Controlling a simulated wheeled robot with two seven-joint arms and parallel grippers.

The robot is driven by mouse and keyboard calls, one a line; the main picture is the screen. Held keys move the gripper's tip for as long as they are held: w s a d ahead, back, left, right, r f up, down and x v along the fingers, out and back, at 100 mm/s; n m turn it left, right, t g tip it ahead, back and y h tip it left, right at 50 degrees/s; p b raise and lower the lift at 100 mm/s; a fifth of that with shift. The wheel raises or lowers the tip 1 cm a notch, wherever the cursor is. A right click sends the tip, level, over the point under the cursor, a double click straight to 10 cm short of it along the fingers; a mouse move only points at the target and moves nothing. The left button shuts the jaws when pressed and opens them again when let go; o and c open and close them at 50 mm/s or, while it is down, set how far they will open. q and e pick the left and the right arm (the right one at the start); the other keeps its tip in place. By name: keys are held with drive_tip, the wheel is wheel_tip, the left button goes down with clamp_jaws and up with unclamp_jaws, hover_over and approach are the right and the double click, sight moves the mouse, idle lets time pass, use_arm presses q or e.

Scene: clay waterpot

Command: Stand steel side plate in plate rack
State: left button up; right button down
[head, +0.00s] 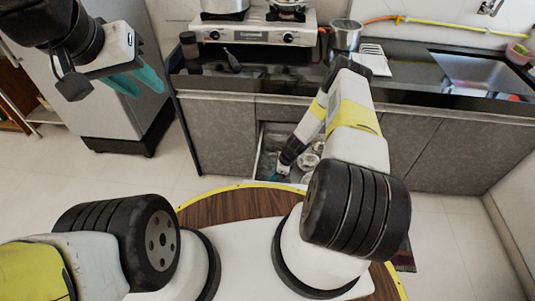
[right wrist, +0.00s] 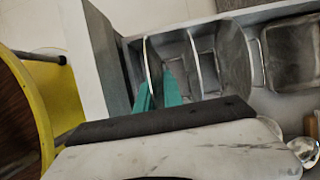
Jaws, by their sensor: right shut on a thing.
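My right gripper (right wrist: 158,93) is down in an open drawer (head: 265,145) under the counter. Its two teal fingers are shut on a thin, upright steel plate (right wrist: 153,66), seen nearly edge-on in the right wrist view. The plate stands at the left end of a row of upright steel pieces. I cannot tell whether its lower edge rests in a plate rack slot; the fingers hide part of it. In the head view my right forearm hides much of the drawer. My left gripper (head: 136,80) is raised at upper left, with its teal fingers apart and empty.
More steelware (right wrist: 235,55) stands right of the held plate, with a rectangular steel dish (right wrist: 292,50) beyond. The drawer's pale wall (right wrist: 88,60) is close on the left. Above are a gas stove (head: 255,30), a steel pot (head: 345,35) and a sink (head: 480,75).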

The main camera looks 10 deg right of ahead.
drive_tip(key=shift+f, duration=1.2)
drive_tip(key=c, duration=1.5)
unclamp_jaws()
drive_tip(key=shift+f, duration=0.1)
